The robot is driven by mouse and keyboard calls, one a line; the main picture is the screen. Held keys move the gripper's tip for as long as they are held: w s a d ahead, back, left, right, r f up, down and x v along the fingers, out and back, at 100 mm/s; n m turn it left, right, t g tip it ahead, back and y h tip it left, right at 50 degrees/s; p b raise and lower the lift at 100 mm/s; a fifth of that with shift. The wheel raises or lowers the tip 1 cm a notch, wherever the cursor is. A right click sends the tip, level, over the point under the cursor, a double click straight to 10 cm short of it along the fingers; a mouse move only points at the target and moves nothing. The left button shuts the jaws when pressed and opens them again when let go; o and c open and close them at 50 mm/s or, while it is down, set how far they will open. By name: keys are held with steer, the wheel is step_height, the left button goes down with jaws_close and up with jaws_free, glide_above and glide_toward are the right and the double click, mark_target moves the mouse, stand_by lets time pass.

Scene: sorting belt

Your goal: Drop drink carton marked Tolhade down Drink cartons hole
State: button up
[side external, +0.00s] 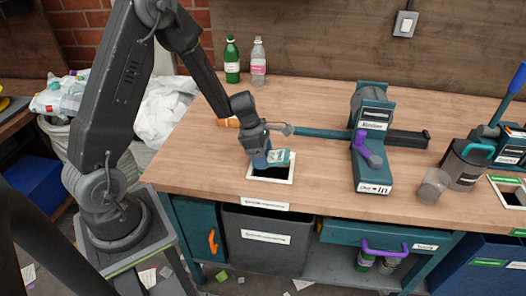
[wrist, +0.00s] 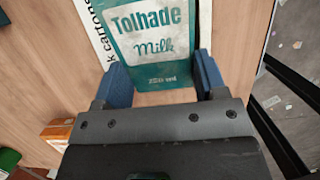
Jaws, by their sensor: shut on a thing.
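The drink carton (wrist: 150,38) is teal with a white label reading "Tolhade Milk". My gripper (wrist: 163,82) is shut on it, with one blue finger on each side. In the side view the carton (side external: 279,157) shows beside my gripper (side external: 266,160), over the white-framed square hole (side external: 271,180) in the bench. The dark opening shows below and in front of the carton. In the wrist view part of the frame's lettering (wrist: 92,25), ending in "k cartons", shows left of the carton. I cannot tell how far the carton is above the opening.
An orange carton (side external: 229,122) lies behind my gripper and shows in the wrist view (wrist: 58,133). A green bottle (side external: 231,62) and a clear bottle (side external: 258,64) stand at the back. A teal press-like device (side external: 371,150) stands to the right. A grey bin (side external: 268,238) sits beneath the hole.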

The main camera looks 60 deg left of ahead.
steer(key=o, duration=1)
steer(key=shift+c, duration=0.2)
steer(key=v, duration=1.4)
